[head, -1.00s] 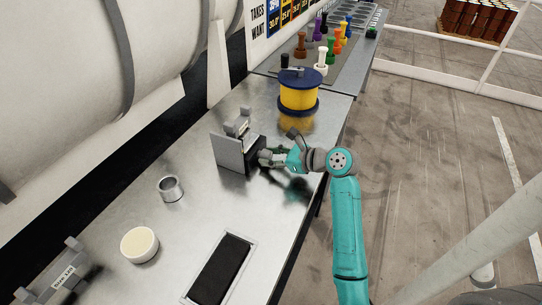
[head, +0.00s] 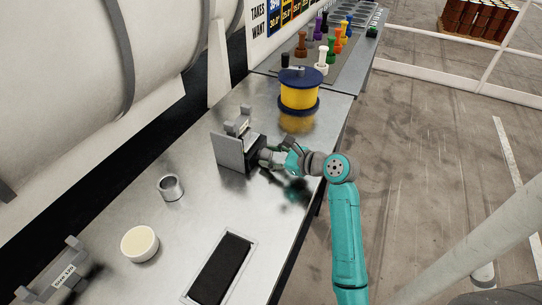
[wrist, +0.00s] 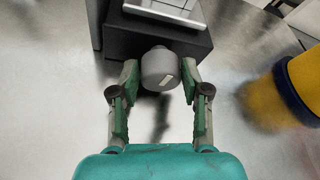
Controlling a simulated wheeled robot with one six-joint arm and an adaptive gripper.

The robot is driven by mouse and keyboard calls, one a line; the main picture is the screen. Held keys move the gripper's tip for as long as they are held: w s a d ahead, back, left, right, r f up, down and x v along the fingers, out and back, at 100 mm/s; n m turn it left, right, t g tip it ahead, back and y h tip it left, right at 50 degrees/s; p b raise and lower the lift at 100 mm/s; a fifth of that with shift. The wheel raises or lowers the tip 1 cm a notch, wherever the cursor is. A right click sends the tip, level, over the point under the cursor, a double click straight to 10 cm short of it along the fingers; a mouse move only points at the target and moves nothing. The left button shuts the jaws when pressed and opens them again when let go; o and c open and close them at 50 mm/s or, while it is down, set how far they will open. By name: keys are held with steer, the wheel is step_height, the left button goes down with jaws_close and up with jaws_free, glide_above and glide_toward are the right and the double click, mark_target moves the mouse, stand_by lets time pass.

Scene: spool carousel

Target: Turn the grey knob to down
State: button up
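The grey knob (wrist: 160,68) is a short round cylinder on the front of a dark box (wrist: 125,38), with a pale mark on its face that looks slanted in the wrist view. The box with its grey plate (head: 229,152) stands on the metal bench in the head view. My gripper (wrist: 160,72) has one finger on each side of the knob, and the fingertips appear to press its sides. In the head view my gripper (head: 266,157) is at the box's right face and hides the knob.
A yellow spool with blue flanges (head: 299,92) stands on the bench close behind my gripper. A metal cup (head: 171,188), a cream-topped round tub (head: 139,244) and a black-centred tray (head: 221,268) are nearer. Several coloured pegs stand at the far end.

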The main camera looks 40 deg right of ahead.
steer(key=shift+o, duration=0.7)
steer(key=v, duration=1.2)
